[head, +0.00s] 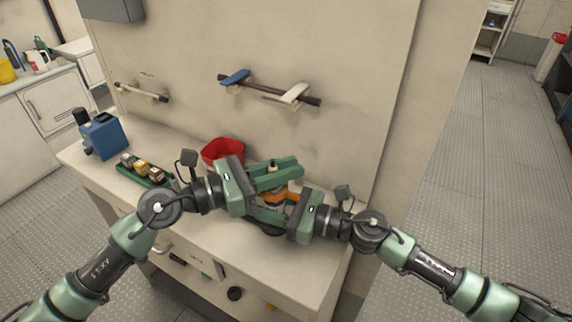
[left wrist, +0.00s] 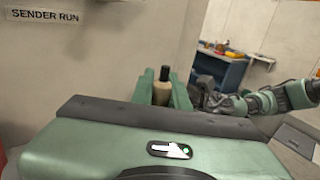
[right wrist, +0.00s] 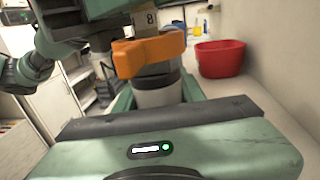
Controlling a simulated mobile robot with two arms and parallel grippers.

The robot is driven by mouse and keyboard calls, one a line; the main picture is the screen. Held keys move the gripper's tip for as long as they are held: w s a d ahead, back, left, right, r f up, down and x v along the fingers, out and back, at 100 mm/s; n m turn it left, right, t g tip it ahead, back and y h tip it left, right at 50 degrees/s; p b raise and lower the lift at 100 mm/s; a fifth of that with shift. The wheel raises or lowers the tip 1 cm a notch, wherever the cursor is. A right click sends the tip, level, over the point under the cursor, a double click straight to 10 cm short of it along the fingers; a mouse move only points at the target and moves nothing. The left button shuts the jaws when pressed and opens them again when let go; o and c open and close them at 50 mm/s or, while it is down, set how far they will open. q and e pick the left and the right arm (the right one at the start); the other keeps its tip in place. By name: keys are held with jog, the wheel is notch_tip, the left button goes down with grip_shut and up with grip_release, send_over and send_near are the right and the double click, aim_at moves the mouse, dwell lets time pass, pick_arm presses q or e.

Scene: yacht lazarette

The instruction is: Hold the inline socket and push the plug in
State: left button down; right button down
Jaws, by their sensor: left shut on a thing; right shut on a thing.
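My left gripper (head: 277,172) is shut on the upper piece, which looks like the plug: a tan cylinder with a dark top (left wrist: 164,88). My right gripper (head: 268,213) is shut on the lower piece, which looks like the inline socket: a grey-white body (right wrist: 158,95) with an orange collar (right wrist: 148,53). The two pieces stand upright, one above the other, over the counter. The fingers hide much of the joint, so I cannot tell whether the plug is seated.
A red bin (head: 222,150) stands behind the grippers against the wall. A green tray (head: 158,181) with several small items and a blue box (head: 104,136) are at the counter's left. Two wall racks (head: 270,92) hang above. The counter's front right (head: 318,262) is clear.

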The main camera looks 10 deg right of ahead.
pick_arm(q)
jog(key=c, duration=1.3)
grip_release()
jog(key=shift+f, duration=0.1)
jog(key=v, duration=1.2)
pick_arm(e)
jog(key=c, duration=0.8)
grip_release()
jog(key=shift+o, duration=0.2)
